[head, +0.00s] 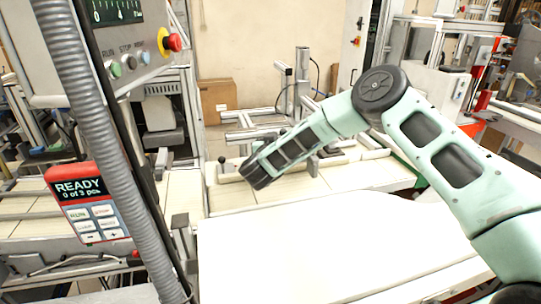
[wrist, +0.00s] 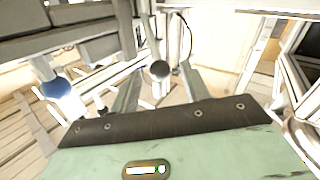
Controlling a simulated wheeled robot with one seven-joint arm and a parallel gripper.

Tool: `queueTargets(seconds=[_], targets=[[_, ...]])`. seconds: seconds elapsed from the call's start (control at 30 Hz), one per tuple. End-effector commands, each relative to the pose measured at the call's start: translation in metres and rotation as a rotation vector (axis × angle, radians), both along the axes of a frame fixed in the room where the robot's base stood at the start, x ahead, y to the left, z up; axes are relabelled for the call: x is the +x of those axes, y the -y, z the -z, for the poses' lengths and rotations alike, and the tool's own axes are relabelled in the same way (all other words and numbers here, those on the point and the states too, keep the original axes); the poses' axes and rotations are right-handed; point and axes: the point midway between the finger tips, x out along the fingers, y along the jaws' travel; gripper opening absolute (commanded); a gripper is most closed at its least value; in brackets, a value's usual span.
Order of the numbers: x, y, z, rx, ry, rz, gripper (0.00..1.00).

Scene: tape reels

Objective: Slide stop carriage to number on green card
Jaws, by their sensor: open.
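My gripper (wrist: 160,78) shows in the wrist view as two grey fingers standing apart. A dark round knob (wrist: 160,70) appears between the fingertips, and I cannot tell how far beyond them it is. In the head view my arm reaches in from the right and its dark wrist end hangs over the pale bench, hiding the fingers. A small ball-topped lever (head: 222,161) stands just left of the wrist. I cannot tell for sure which part is the stop carriage. No green card or scale numbers can be made out.
A red and black handset (head: 88,203) reading READY, 0 of 3 pcs, is at the left. A control panel with a red stop button (head: 173,42) and a grey ribbed hose (head: 105,150) stand nearby. A white surface (head: 290,240) is clear in front. A cardboard box (head: 217,100) is behind.

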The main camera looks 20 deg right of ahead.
Motion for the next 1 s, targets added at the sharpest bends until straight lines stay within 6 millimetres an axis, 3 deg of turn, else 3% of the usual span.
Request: queueTargets(seconds=[0.3, 0.5, 0.7, 1.0], targets=[[-0.063, -0.044, 0.002, -0.001, 0.002, -0.004, 0.46], [-0.091, -0.061, 0.001, -0.001, 0.001, -0.001, 0.46], [-0.102, -0.068, 0.0, 0.0, 0.002, 0.001, 0.46], [-0.103, -0.069, 0.0, 0.001, 0.001, 0.002, 0.46]])
